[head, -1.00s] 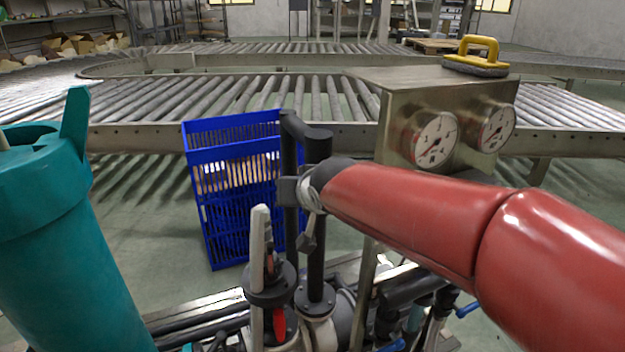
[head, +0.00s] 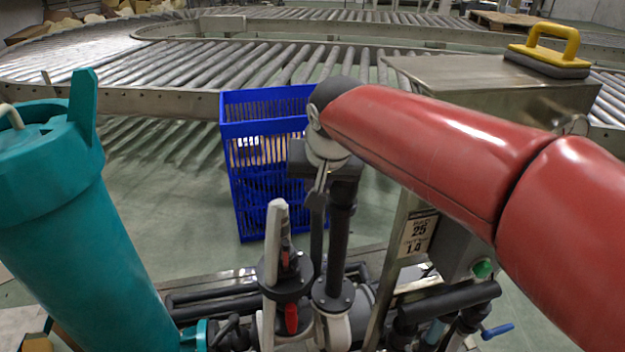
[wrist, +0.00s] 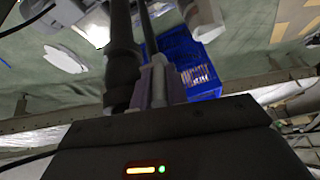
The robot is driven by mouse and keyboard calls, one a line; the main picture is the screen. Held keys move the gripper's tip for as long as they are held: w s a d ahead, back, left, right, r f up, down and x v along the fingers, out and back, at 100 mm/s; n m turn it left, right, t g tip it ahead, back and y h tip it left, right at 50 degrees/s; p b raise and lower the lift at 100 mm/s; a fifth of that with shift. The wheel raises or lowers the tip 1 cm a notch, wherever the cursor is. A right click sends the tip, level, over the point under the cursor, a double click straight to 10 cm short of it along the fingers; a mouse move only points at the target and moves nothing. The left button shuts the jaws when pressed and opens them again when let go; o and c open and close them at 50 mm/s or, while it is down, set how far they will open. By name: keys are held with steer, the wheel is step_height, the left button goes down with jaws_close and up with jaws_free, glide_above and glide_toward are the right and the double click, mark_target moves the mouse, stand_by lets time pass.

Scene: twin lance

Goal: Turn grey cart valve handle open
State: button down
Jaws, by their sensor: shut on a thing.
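My gripper (head: 318,192) is at the end of my red arm, pointing down beside the black vertical pipes of the cart (head: 340,240). In the wrist view its purplish fingers (wrist: 157,88) are shut around a narrow grey bar (wrist: 158,78), which I take for the grey valve handle. In the head view my wrist and gripper hide most of this handle, so its angle is hard to tell. A separate pale lever (head: 275,240) stands nearly upright just left of my gripper, apart from it. A red handle (head: 291,318) sits low in front of the pipes.
A teal cylinder (head: 90,230) stands at the left. A blue crate (head: 265,105) stands behind the pipes, before a roller conveyor (head: 180,65). A metal box (head: 500,85) carries a yellow-handled tool (head: 550,50) at right. A blue handle (head: 497,331) is low right.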

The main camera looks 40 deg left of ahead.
steer(key=shift+s+a+r, duration=0.2)
steer(key=c, duration=1.7)
jaws_free()
steer(key=shift+a, duration=0.1)
steer(key=shift+w+f, duration=0.1)
steer(key=shift+d, duration=0.2)
steer(key=v, duration=0.8)
steer(key=shift+a, duration=0.1)
